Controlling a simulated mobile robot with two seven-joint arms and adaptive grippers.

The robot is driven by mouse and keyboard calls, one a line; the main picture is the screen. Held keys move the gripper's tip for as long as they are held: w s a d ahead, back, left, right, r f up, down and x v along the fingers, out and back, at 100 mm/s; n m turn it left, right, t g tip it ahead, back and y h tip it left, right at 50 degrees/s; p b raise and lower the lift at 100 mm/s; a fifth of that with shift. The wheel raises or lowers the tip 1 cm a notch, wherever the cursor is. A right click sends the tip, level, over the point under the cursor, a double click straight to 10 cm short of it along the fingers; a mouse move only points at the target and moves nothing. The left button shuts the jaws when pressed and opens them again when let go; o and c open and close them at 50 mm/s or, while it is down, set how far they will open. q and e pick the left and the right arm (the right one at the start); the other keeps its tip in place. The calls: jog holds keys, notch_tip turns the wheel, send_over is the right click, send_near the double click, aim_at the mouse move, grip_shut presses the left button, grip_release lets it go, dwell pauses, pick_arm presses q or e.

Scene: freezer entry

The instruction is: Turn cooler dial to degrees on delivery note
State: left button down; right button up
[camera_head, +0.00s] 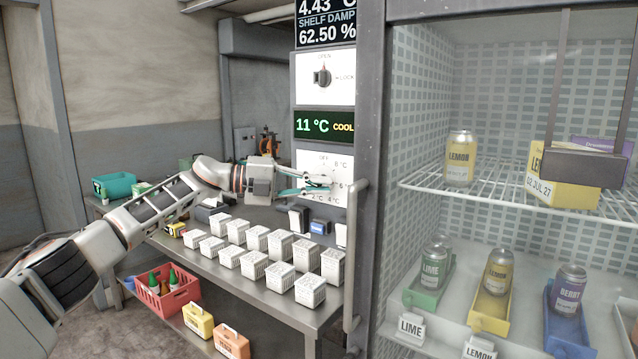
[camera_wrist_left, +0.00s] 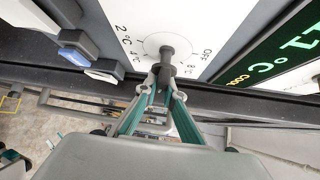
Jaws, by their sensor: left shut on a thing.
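The cooler dial plate (camera_head: 320,162) is white, on the cooler's post, with OFF and degree marks around a grey knob. In the left wrist view the dial knob (camera_wrist_left: 167,55) stands out from the plate (camera_wrist_left: 185,18). My left gripper (camera_head: 322,183) reaches it from the left; in the left wrist view its fingertips (camera_wrist_left: 163,82) are shut on the knob. The fingers hide part of the dial in the head view, and I cannot read the knob's setting. The green display (camera_head: 325,125) above reads 11 °C COOL. I cannot make out a delivery note. My right gripper is not in view.
A vertical door handle (camera_head: 354,255) stands just right of the dial. Below my left arm, a metal table (camera_head: 190,262) holds several white boxes (camera_head: 281,243). Another knob (camera_head: 322,76), marked OPEN and LOCK, is above. The glass-fronted cooler at right holds cans (camera_head: 460,158).

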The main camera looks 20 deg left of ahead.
pick_arm(q)
jog(key=shift+w+a+r, duration=0.15)
jog(key=shift+a+r, duration=0.15)
jog(key=shift+a, duration=0.05)
jog(key=c, duration=2.1)
grip_release()
jog(key=shift+c, duration=0.2)
jog(key=shift+w+f, duration=0.2)
jog(key=shift+f, duration=0.1)
jog(key=shift+s+a+r, duration=0.15)
jog(key=shift+s+a, duration=0.1)
jog(key=shift+s, duration=0.1)
jog(key=v, duration=1.1)
jog(key=shift+a, duration=0.15)
